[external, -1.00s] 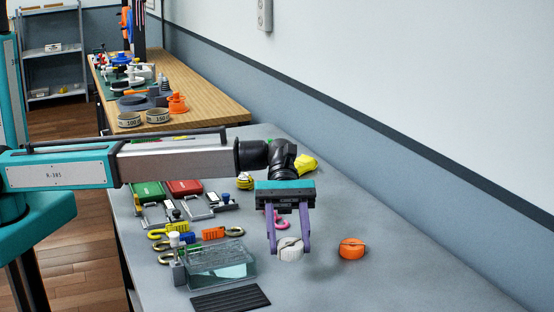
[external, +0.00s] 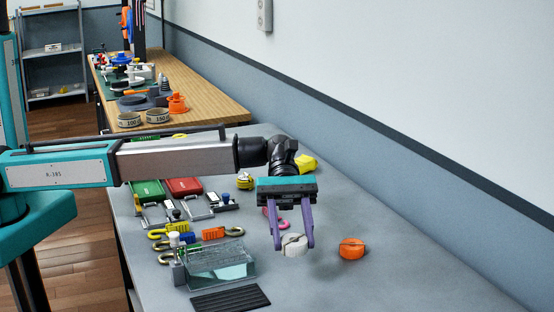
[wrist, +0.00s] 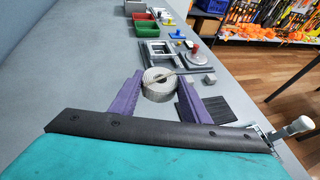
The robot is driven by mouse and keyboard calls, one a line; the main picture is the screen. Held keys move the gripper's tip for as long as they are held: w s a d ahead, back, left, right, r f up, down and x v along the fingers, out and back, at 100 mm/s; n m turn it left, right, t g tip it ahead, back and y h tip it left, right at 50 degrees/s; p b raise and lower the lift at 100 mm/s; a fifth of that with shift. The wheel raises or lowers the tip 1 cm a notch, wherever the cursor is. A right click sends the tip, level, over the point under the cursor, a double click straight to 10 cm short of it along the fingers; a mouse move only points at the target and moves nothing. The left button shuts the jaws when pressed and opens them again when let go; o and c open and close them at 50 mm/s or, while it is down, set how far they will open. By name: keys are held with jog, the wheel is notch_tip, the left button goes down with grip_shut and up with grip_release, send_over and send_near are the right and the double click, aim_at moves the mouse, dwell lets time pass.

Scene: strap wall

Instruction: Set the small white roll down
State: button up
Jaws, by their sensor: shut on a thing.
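The small white roll (external: 293,246) is between the two purple fingers of my gripper (external: 293,248), over the grey table. My gripper is shut on it and points down. In the wrist view the roll (wrist: 160,85) shows its wound end, with a finger on each side and a loose strip across its top right. A faint shadow lies on the table to the lower right of the roll. I cannot tell for sure whether its underside touches the table.
An orange roll (external: 351,248) sits to the right on the grey table (external: 400,285). A clear box (external: 220,262) and a black ribbed mat (external: 230,299) lie to the left. Hooks, buckles and a pink hook (external: 275,219) are behind. The table's right side is clear.

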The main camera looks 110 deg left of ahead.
jog(key=w+a+f+n+t+y+p, duration=0.25)
jog(key=a+n+t+y+p, duration=0.4)
jog(key=a+n+y, duration=0.55)
jog(key=s+a+n+y+p, duration=0.1)
jog(key=s+a+p, duration=0.2)
jog(key=s+p, duration=0.5)
jog(key=t+p, duration=0.1)
jog(key=p, duration=0.2)
jog(key=shift+s+a+r+n+p, duration=0.2)
jog(key=shift+a+n+p, duration=0.1)
jog(key=shift+r+p, duration=0.15)
jog(key=shift+p, duration=0.25)
jog(key=shift+f+b, duration=0.5)
jog(key=shift+f, duration=1.55)
